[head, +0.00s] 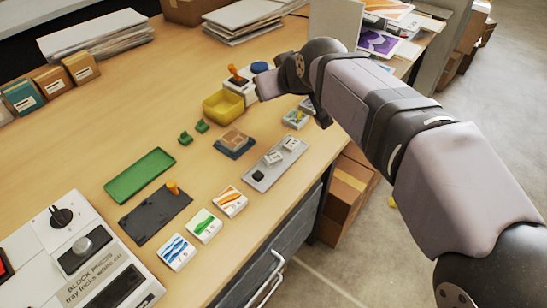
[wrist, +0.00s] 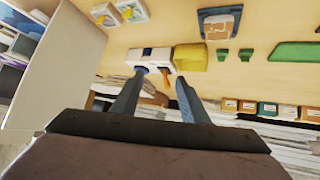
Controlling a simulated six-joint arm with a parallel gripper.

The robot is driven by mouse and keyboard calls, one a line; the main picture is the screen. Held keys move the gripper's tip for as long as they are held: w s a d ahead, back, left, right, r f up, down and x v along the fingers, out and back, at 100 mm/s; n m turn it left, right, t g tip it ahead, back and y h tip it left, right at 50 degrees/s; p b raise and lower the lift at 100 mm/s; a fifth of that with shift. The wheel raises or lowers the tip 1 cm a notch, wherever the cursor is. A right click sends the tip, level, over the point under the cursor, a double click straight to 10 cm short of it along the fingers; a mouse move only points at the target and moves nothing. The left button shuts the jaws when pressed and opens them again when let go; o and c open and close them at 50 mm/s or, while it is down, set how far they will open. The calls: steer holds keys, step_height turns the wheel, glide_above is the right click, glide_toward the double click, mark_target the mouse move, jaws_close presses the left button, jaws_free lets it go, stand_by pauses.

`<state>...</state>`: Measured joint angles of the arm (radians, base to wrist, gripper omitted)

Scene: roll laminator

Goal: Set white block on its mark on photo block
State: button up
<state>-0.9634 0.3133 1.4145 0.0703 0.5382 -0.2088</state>
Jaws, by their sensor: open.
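Two small white blocks sit on a grey strip tray (head: 286,171) in the head view: one near its middle (head: 273,157), one towards its far end (head: 290,143). Three white blocks with pictures lie in a row at the front: blue (head: 177,252), green (head: 205,226) and orange (head: 230,202). I cannot tell which is the photo block, and no mark is clear. My gripper (wrist: 160,76) is open and empty in the wrist view, its fingers apart before the white device (wrist: 150,55). In the head view its fingertips are not clear, near the yellow box.
The yellow box (head: 223,106) stands by the device. A blue base (head: 235,150) with a brown block, green tray (head: 140,175), dark plate (head: 155,216) and press (head: 85,262) share the table. Two small tiles (head: 296,119) lie near the arm. Bare wood lies at the left.

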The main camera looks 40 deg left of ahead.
mark_target(274, 157)
steer(key=s+d+f+g+h, duration=0.4)
steer(key=s+d+f, duration=0.3)
steer(key=shift+n, duration=0.4)
steer(key=shift+w+d+p+x, duration=0.1)
steer(key=shift+w+p+x, duration=0.05)
steer(key=shift+x, duration=1.05)
steer(key=shift+w+d+p+x, duration=0.1)
steer(key=shift+p+x, duration=0.05)
steer(key=shift+x, duration=1.1)
steer(key=shift+w+d+p+x, duration=0.1)
steer(key=shift+w+p+x, duration=0.05)
steer(key=shift+x, duration=1.05)
steer(key=shift+c, duration=0.6)
steer(key=c, duration=0.8)
steer(key=shift+o, duration=0.2)
